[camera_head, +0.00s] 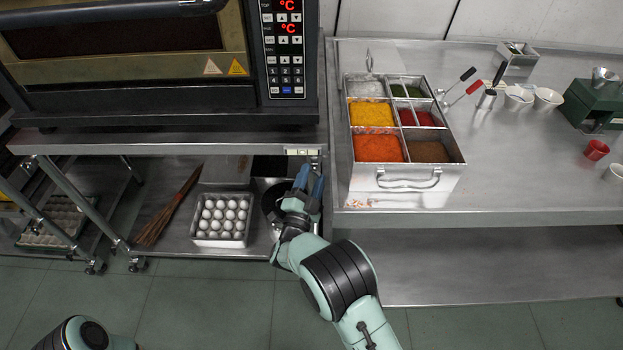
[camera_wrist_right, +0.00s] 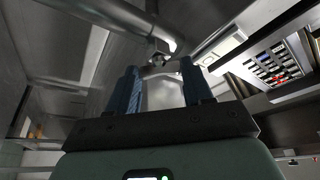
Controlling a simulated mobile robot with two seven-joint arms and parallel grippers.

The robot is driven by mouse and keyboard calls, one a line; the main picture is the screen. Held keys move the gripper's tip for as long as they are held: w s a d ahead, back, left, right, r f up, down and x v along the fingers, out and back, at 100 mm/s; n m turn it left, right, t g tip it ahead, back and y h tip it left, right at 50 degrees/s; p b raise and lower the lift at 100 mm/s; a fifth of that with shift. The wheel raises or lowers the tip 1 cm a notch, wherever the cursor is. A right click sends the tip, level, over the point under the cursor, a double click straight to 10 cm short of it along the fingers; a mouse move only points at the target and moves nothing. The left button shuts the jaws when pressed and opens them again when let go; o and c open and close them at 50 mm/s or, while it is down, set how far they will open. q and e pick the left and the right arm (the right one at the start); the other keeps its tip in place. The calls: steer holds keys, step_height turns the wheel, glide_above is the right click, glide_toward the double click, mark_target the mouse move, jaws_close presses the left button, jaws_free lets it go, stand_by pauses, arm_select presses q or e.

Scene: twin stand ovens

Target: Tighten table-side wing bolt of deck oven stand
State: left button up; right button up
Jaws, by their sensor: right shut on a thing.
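The deck oven (camera_head: 150,98) sits on its metal stand (camera_head: 170,143) at the left of the head view. My right gripper (camera_head: 310,182) reaches under the stand's right end, on the side by the table, with its blue fingers pointing up. In the right wrist view, the gripper (camera_wrist_right: 159,68) has one finger on each side of the small metal wing bolt (camera_wrist_right: 161,70), below a metal tube of the stand, and is shut on it. In the head view the bolt is hidden. Of my left arm only a rounded link shows at bottom left; its gripper is out of view.
The steel table (camera_head: 500,190) stands close on the right, with a tray of colourful ingredients (camera_head: 360,178) near its left edge. On the stand's lower shelf are an egg tray (camera_head: 196,238), a broom (camera_head: 165,208) and dark containers. The floor in front is clear.

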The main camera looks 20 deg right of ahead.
arm_select(q)
steer(key=w+a+f+t+b, duration=0.1)
steer(key=w+a+f+b, duration=0.1)
steer(key=w+f+b, duration=0.15)
arm_select(e)
steer(key=m+g, duration=0.2)
steer(key=m, duration=0.3)
steer(key=shift+a+m+p, duration=0.1)
steer(key=shift+m+p, duration=0.2)
arm_select(q)
steer(key=shift+n+g+y, duration=0.3)
steer(key=shift+g, duration=0.3)
steer(key=shift+s+a+f+b, duration=0.2)
steer(key=shift+s+f+b, duration=0.2)
steer(key=shift+s+f, duration=0.4)
steer(key=shift+s+a+f+b, duration=0.2)
steer(key=shift+s+f+b, duration=0.2)
steer(key=shift+s+f, duration=0.3)
arm_select(e)
steer(key=shift+a+r+m+g, duration=0.15)
steer(key=shift+m+g, duration=0.2)
steer(key=shift+m, duration=0.65)
steer(key=shift+d+r+m+g, duration=0.1)
steer(key=shift+m+g, duration=0.25)
steer(key=shift+m, duration=0.65)
arm_select(q)
steer(key=shift+s, duration=0.1)
arm_select(e)
steer(key=o, duration=1.1)
steer(key=shift+c, duration=0.2)
